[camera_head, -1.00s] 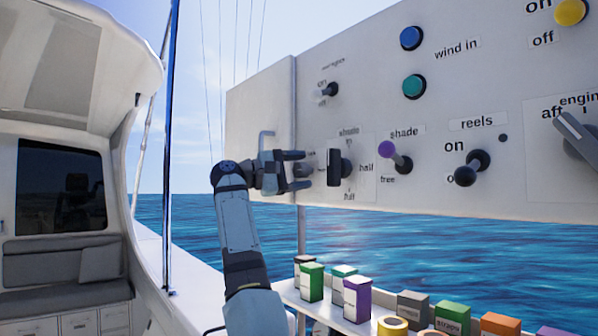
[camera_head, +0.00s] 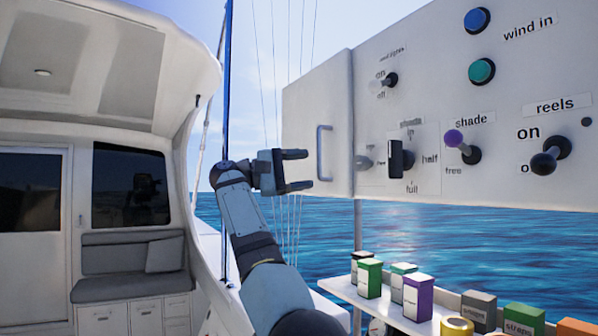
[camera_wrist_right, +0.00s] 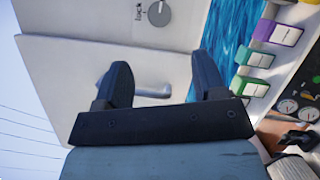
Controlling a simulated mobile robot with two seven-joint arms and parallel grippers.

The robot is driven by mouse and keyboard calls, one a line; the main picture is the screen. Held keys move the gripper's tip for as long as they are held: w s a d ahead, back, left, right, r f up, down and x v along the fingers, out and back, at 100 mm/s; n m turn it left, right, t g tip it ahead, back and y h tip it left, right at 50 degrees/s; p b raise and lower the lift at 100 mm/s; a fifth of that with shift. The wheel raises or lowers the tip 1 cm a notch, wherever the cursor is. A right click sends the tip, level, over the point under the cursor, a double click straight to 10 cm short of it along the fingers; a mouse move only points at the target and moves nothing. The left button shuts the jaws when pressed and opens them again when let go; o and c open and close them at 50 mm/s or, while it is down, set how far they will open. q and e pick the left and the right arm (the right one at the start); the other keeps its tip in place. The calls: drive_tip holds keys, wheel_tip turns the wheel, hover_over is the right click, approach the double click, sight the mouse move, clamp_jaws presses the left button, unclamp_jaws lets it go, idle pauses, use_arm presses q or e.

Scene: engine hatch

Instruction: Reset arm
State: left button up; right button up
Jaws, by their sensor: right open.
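My right gripper (camera_head: 298,171) is open and empty in the head view, in front of the left end of the white control panel, just left of the grey hatch handle (camera_head: 324,153). Its two fingers point right, towards the panel. In the right wrist view the open fingers (camera_wrist_right: 163,85) frame the handle (camera_wrist_right: 150,91), which shows in the gap beyond them. I cannot see contact between the gripper and the handle. My left gripper is not in view.
The white panel (camera_head: 432,80) carries several knobs and levers, including the purple-tipped shade lever (camera_head: 455,138) and the reels lever (camera_head: 545,160). Below it, a white shelf (camera_head: 340,288) holds small coloured boxes. A cabin with a grey bench (camera_head: 132,280) stands at the left.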

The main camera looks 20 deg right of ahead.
drive_tip(key=shift+a, duration=0.25)
